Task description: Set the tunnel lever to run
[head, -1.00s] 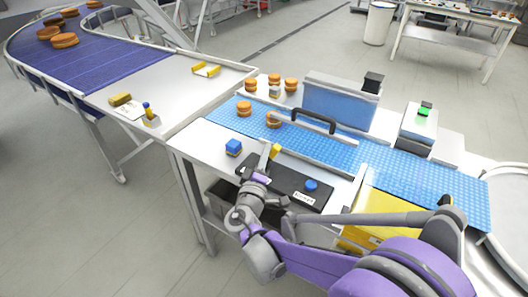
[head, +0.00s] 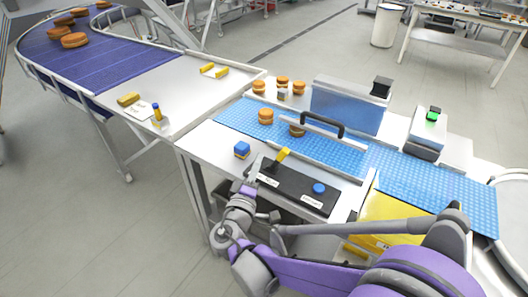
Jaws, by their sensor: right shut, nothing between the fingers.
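The tunnel lever (head: 283,155) has a yellow handle and stands on a black control panel (head: 292,187) on the near side of the blue belt. The handle leans up and to the right. White labels lie on the panel, one near the lever's foot and one near the front right; their words are too small to read. My right gripper (head: 250,190) is shut and empty at the panel's left end, apart from the yellow handle. Its fingertips are hard to make out. My left gripper is out of view.
A blue button (head: 319,188) sits on the panel's right part. The tunnel (head: 345,108) and a black-handled rail (head: 323,125) are behind. Filled rounds (head: 265,117) are on the blue belt (head: 400,172).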

